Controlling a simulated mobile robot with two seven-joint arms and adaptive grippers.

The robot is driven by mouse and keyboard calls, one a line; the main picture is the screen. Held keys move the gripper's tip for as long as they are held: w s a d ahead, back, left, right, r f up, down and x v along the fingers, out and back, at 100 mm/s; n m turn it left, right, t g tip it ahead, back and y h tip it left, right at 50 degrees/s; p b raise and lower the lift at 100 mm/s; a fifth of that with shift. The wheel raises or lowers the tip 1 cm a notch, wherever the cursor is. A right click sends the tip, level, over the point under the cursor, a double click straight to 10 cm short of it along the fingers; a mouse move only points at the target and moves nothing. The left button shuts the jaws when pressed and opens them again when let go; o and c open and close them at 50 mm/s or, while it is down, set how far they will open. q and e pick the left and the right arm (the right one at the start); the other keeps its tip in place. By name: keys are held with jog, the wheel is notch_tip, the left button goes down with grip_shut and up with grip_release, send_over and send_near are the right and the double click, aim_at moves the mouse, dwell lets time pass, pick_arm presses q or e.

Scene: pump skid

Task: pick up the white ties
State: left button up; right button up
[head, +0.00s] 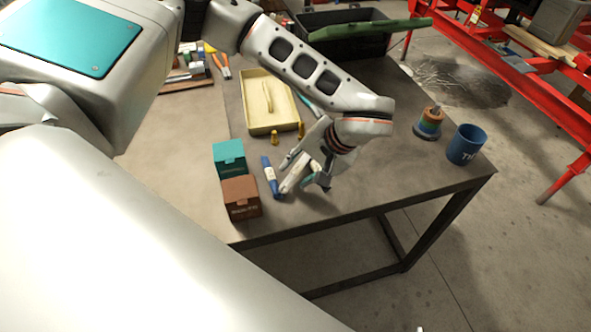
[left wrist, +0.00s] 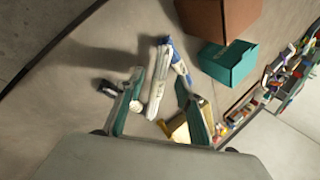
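The white ties (left wrist: 158,80) are a slim pale bundle on the table, seen in the left wrist view between my left gripper's fingers. They also show in the head view (head: 295,178), beside the gripper near the table's front edge. My left gripper (left wrist: 160,98) points down at them with its teal-padded fingers apart; a gap shows on the right finger's side. Contact with the left finger is unclear. In the head view the gripper (head: 306,173) partly covers the spot. My right gripper is in neither view.
A blue-and-white tube (head: 271,177) lies close left of the ties. Brown (head: 241,198) and teal (head: 229,158) boxes stand further left. A cream tray (head: 270,120) lies behind.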

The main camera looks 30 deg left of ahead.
pick_arm(q)
jog(key=shift+a+f, duration=0.25)
jog(key=shift+f, duration=0.25)
grip_shut()
jog(key=shift+r, duration=0.2)
